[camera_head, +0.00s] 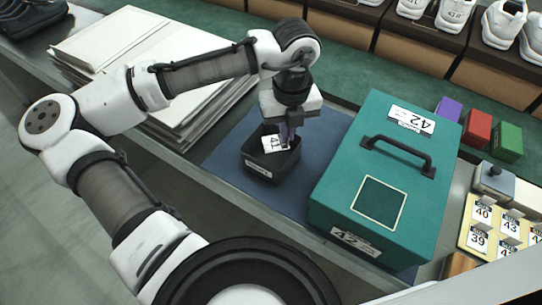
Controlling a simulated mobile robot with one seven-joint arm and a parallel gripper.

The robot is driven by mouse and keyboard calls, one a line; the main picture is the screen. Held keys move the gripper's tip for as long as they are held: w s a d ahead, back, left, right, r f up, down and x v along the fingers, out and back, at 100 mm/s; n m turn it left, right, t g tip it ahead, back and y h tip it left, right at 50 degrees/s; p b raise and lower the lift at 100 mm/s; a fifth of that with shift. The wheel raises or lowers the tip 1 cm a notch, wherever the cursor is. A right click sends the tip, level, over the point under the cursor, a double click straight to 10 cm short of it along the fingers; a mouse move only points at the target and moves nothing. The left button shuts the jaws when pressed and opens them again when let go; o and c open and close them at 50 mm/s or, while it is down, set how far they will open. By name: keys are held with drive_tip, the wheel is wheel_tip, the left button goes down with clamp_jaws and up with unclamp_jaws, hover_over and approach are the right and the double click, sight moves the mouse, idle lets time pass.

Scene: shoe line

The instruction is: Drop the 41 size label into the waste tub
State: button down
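The white 41 size label (272,143) is at the mouth of the small black waste tub (262,166), within its rim as seen from here. My gripper (287,139) points straight down over the right part of the tub, with its fingertips against or just beside the label's right end. I cannot tell whether the fingers still pinch the label or whether it rests in the tub. The tub's inside is partly hidden by the label and the fingers. A small white tag with writing is on the tub's front.
The tub stands on a blue mat (232,143). A teal box (412,187) with a black handle and 42 labels stands close to its right. Label cards 40, 43 and 39 (479,238) lie at right. White panels (180,100) are stacked at left. Shoes on boxes line the back.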

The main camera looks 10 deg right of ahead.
drive_tip(key=c, duration=1.6)
unclamp_jaws()
drive_tip(key=shift+r, duration=0.15)
wheel_tip(320, 180, up, 14)
drive_tip(key=shift+f, duration=0.15)
drive_tip(key=shift+d, duration=0.1)
